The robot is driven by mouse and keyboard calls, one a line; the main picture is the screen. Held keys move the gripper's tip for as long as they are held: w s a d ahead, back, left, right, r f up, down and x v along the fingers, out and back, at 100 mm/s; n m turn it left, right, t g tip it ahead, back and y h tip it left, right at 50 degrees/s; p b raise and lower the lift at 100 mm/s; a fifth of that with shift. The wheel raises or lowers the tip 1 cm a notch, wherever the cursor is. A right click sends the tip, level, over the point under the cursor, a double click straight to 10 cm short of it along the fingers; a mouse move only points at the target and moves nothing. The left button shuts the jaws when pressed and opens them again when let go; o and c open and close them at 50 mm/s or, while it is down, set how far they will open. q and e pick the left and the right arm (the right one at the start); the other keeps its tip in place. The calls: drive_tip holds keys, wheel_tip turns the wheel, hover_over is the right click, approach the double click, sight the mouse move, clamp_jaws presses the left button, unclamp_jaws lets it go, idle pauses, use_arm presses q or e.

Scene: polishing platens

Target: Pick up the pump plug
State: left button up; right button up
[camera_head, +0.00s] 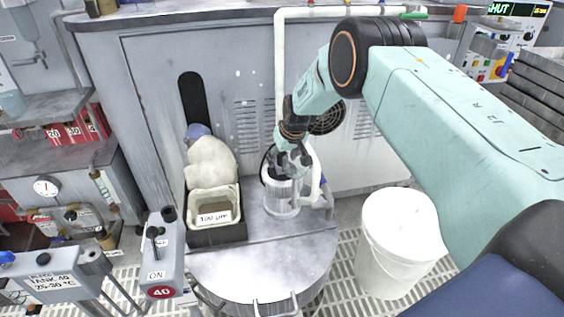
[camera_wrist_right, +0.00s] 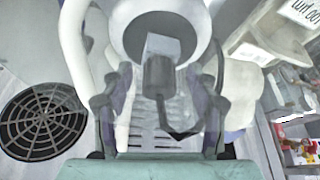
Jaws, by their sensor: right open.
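The pump plug, a dark grey block on a black cable, shows best in the right wrist view (camera_wrist_right: 158,78). It sits against a pale grey block inside a round white rim. My right gripper (camera_head: 291,163) reaches down over the clear cylindrical pump vessel (camera_head: 281,205) in the head view. In the wrist view its two fingers stand apart, one on each side of the plug, and it is open. I cannot tell whether either finger touches the plug. In the head view the gripper mostly hides the plug. My left gripper is not in view.
A white pipe (camera_head: 280,60) rises behind the vessel. A bin labelled 100 µm (camera_head: 214,236) with a pale sack stands to the left. A white bucket (camera_head: 398,235) stands to the right. The round metal top (camera_head: 260,268) in front is mostly clear.

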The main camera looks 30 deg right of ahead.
drive_tip(key=shift+c, duration=0.2)
clamp_jaws()
idle(0.3)
drive_tip(key=shift+r, duration=0.1)
